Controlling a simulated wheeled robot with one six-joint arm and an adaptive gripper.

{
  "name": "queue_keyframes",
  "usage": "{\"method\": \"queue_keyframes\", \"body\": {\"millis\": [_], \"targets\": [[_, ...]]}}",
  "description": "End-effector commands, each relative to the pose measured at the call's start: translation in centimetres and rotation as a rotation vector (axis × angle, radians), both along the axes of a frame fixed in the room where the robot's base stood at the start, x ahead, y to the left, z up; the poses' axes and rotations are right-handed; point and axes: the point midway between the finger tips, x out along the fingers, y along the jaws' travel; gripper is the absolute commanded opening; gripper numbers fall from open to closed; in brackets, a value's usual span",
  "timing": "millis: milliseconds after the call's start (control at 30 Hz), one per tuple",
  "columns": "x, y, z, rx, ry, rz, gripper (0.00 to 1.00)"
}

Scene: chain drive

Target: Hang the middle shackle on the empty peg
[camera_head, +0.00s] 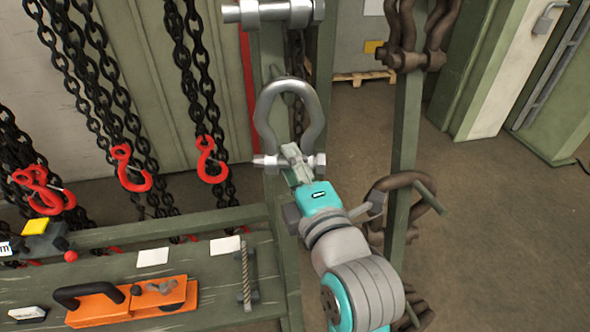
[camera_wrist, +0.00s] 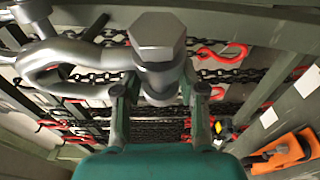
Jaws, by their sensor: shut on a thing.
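A grey steel shackle (camera_head: 263,115) is held upright in the head view, its bow up and its bolt pin low, in front of a green post. My gripper (camera_head: 292,155) is shut on it near the pin. In the wrist view the shackle's bow (camera_wrist: 45,62) points left, and the hex bolt head (camera_wrist: 158,32) is close to the camera, between my gripper's fingers (camera_wrist: 160,98). I cannot clearly pick out the empty peg. Whether the shackle touches the post behind it I cannot tell.
Another grey shackle (camera_head: 275,12) is at the top of the frame. A rusty shackle (camera_head: 402,182) hangs at the right post (camera_head: 402,135). Black chains with red hooks (camera_head: 212,160) hang at left.

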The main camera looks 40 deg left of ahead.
Motion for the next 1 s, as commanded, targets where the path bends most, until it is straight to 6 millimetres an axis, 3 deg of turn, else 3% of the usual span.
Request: {"method": "queue_keyframes", "body": {"millis": [1000], "targets": [[2.8,3.3,-0.2,0.004,-0.004,-0.001,0.00]]}}
